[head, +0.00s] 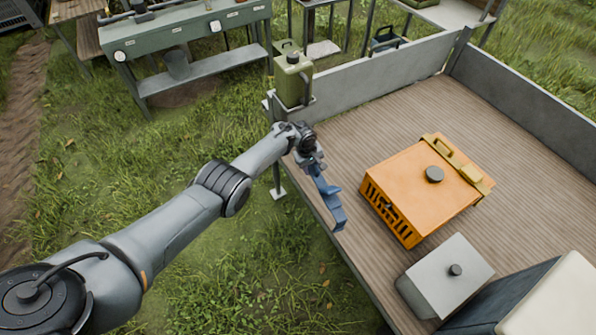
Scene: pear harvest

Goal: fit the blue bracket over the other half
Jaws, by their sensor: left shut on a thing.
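My left gripper (314,168) is at the end of the arm that comes in from the left, over the near left edge of the wooden trailer bed. It is shut on the blue bracket (332,201), which hangs down from the jaws, apart from the orange box. The fingertips are small and partly hidden by the wrist. I cannot make out the bracket's other half for certain. My right gripper is not in view.
An orange box (410,190) with a dark knob stands on the trailer bed (480,115). A grey lidded box (446,277) stands nearer. A green canister (293,80) is at the trailer's corner. A green workbench (190,35) stands behind on grass.

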